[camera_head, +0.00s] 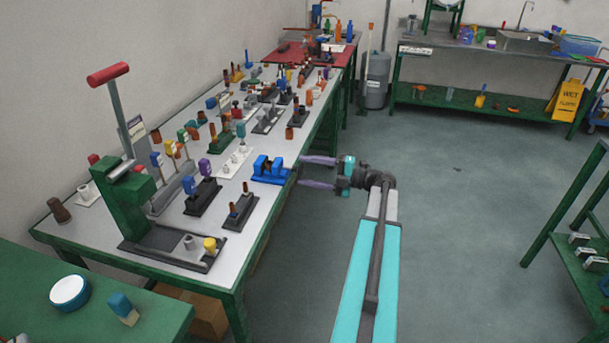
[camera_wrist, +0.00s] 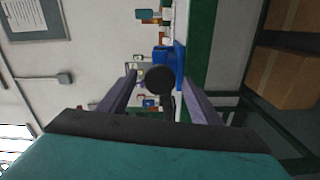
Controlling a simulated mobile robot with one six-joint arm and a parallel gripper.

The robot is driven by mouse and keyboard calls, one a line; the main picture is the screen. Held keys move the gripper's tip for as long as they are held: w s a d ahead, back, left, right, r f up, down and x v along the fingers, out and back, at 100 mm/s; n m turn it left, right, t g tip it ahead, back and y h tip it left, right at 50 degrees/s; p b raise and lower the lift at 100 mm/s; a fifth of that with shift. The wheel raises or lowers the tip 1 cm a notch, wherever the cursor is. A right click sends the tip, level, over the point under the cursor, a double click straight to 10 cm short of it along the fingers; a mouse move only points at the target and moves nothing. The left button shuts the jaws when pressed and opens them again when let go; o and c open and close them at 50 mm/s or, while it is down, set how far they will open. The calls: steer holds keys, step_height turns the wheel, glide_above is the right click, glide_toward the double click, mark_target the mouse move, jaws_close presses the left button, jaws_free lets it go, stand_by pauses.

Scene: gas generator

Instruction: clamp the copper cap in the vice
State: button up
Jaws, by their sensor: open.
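The blue vice (camera_head: 270,170) sits at the near right edge of the long grey workbench. A small brownish piece (camera_head: 268,164) shows between its jaws; it may be the copper cap, but it is too small to be sure. My gripper (camera_head: 301,171) is open at the vice's right side, its two purple fingers pointing at it. In the wrist view, the blue vice (camera_wrist: 181,62) is ahead, and a dark round knob (camera_wrist: 160,79), which looks like the vice's handle end, shows between the open fingers (camera_wrist: 157,73). I cannot tell whether the fingers touch it.
The long workbench (camera_head: 177,249) carries several racks with coloured and copper parts. A green press (camera_head: 125,205) with a red handle stands at the near left. A green table (camera_head: 165,311) is in the front left corner. The floor (camera_head: 452,215) right of the bench is clear.

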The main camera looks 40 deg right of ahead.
steer(key=shift+f+n+b, duration=0.15)
steer(key=shift+n+b, duration=0.45)
steer(key=shift+b, duration=0.5)
steer(key=c, duration=1.1)
steer(key=shift+m+p, duration=2.6)
steer(key=shift+p, duration=1.05)
stand_by(0.4)
stand_by(0.3)
steer(key=o, duration=1.2)
